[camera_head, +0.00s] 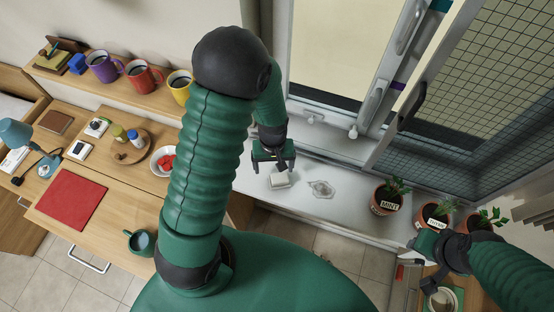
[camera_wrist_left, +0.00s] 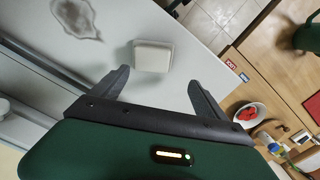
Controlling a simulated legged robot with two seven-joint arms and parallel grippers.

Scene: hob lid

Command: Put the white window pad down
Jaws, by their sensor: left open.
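The white window pad (camera_head: 279,181) is a small pale block resting on the white windowsill (camera_head: 252,188), near its front edge. It also shows in the left wrist view (camera_wrist_left: 153,55), just beyond the fingertips and roughly in line with the gap between them. My left gripper (camera_head: 273,167) is open and empty beside the pad, with its two fingers spread apart in the left wrist view (camera_wrist_left: 158,79). No finger visibly touches the pad.
A grey patch (camera_head: 320,188) lies on the sill right of the pad. Several potted herbs, including the mint pot (camera_head: 387,199), stand farther right. The window frame (camera_head: 340,145) rises behind. A wooden desk (camera_head: 120,185) with a bowl (camera_head: 164,161) is at left.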

